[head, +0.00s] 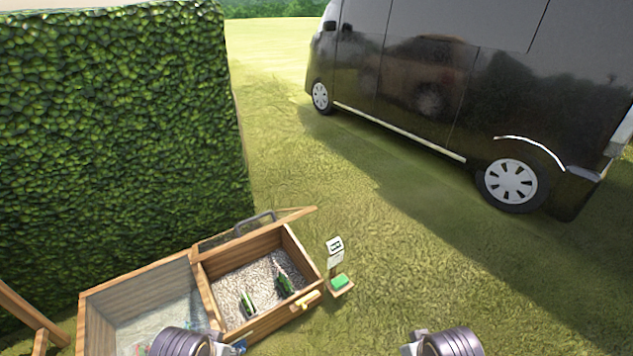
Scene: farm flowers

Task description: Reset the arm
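My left gripper (195,343) shows only in part at the bottom edge of the head view, in front of the wooden box's lower edge. My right gripper (428,344) shows only in part at the bottom edge, over bare grass to the right of the box. I cannot make out the fingertips of either one, so I cannot tell whether they are open or shut. No object is visibly held in either.
A wooden box (268,324) holds pale gravel (262,282) and two dark green items (285,284). A glazed wooden frame (130,276) adjoins it at left. A small sign (335,247) with a green block (340,282) stands right. A hedge (110,130) and black van (440,95) stand behind.

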